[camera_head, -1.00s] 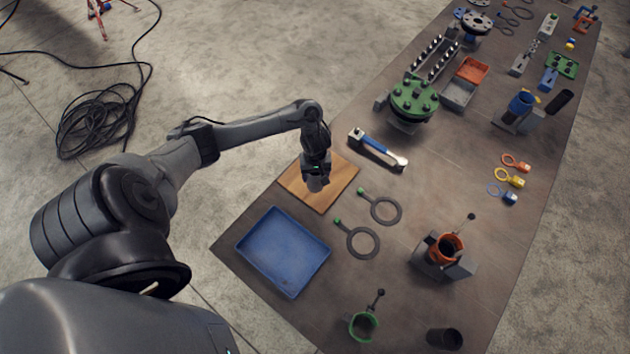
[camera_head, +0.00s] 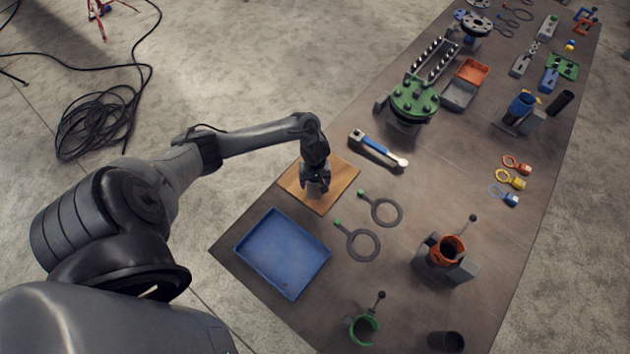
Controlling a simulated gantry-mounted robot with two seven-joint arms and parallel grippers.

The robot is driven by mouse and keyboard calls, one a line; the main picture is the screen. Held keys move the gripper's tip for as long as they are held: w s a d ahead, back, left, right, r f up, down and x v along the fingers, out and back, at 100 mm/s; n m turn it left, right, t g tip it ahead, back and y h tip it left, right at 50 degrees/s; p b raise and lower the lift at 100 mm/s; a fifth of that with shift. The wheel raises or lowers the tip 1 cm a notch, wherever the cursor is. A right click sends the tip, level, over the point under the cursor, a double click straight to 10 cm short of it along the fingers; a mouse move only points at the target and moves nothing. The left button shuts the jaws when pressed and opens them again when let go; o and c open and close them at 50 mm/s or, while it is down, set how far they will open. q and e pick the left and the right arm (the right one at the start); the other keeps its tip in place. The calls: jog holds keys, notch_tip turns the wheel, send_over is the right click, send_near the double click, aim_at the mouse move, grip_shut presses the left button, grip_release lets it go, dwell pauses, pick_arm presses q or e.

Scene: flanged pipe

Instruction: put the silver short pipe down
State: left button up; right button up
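My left gripper (camera_head: 316,186) points down at the wooden board (camera_head: 340,171), low over its middle. A small grey piece shows between and below its fingers. This looks like the silver short pipe (camera_head: 314,193), upright and mostly hidden by the fingers. I cannot tell whether the fingers still grip it, or whether its lower end touches the board. My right gripper is not in view.
A blue tray (camera_head: 283,253) lies just in front of the board. Two ring-ended tools (camera_head: 386,210) lie to its right, and a blue-handled tool on a holder (camera_head: 378,150) behind. An orange-collared stand (camera_head: 446,252) is further right. Bare table lies between them.

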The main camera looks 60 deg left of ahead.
pick_arm(q)
jog(key=shift+o, duration=0.9)
jog(key=shift+r, duration=0.1)
